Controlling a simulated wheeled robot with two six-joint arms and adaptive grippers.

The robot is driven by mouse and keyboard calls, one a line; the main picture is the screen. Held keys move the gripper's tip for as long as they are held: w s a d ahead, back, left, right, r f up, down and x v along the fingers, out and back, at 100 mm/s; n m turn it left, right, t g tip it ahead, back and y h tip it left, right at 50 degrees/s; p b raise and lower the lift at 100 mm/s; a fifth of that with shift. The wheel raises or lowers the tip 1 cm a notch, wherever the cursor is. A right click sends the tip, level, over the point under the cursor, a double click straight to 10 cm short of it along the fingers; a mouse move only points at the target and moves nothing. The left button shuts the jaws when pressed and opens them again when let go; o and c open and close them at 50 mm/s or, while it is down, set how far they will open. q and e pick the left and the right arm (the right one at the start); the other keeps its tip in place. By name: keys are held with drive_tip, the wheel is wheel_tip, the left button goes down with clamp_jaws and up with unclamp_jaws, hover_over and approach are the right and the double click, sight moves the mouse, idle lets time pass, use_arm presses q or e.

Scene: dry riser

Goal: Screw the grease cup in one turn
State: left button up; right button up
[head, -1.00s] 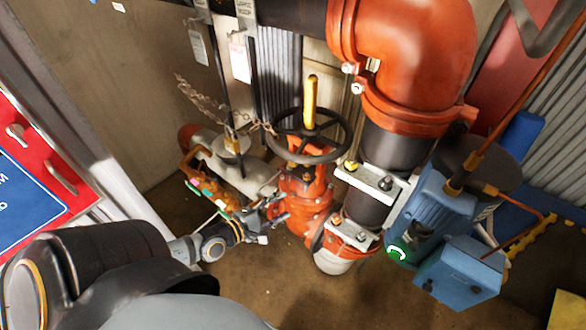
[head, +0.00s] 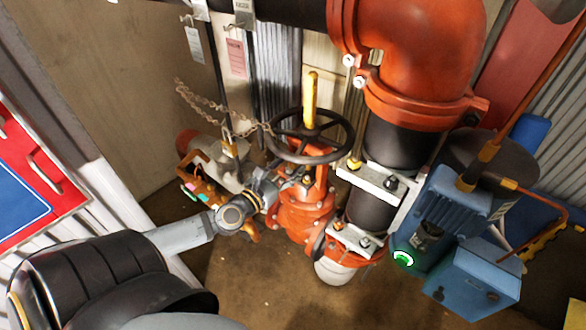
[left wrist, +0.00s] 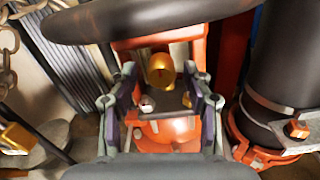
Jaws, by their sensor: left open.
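The rounded brass cup (left wrist: 161,70), which looks like the grease cup, sits on the red valve (left wrist: 165,130) under the dark handwheel (left wrist: 150,20). My left gripper (left wrist: 161,88) is open, its two fingers left and right of the cup in the picture. I see no clear contact, and the exact depth is hard to tell. In the head view, my left gripper (head: 284,186) reaches in from the left at the red valve body (head: 302,208), below the handwheel (head: 309,137). The cup is not clear there. My right gripper is not in view.
A yellow stem (head: 311,100) rises through the handwheel. A chain (head: 205,108) and padlock (head: 229,146) hang at the left. A large red pipe elbow (head: 415,60) and a blue motor (head: 440,215) stand at the right. The floor in front is clear.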

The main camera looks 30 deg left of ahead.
use_arm(q)
drive_tip(key=shift+w+d+r, duration=0.1)
drive_tip(key=shift+w+d, duration=0.1)
drive_tip(key=shift+w, duration=0.6)
drive_tip(key=shift+c, duration=0.5)
clamp_jaws()
